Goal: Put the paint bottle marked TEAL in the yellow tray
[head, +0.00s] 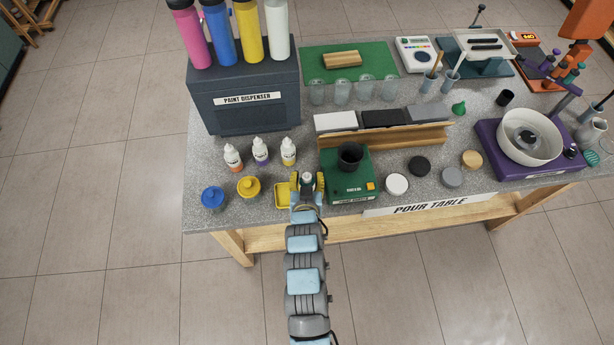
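The yellow tray (282,196) lies near the front edge of the pour table, left of the green scale, partly covered by my gripper. My gripper (307,180) is over the tray's right side. Its yellow-sided fingers stand apart, with a small pale and dark shape between them; I cannot tell whether this is a bottle or part of the gripper. Three white paint bottles stand upright behind and left of the tray, with orange (233,158), purple (261,151) and yellow (289,152) markings. Their labels are too small to read. No bottle is clearly recognisable as TEAL.
A green scale (336,188) with a black cup (350,156) stands just right of my gripper. Blue (213,197) and yellow (249,187) lidded pots stand left of the tray. The paint dispenser (245,90) and a wooden rack (390,137) stand behind.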

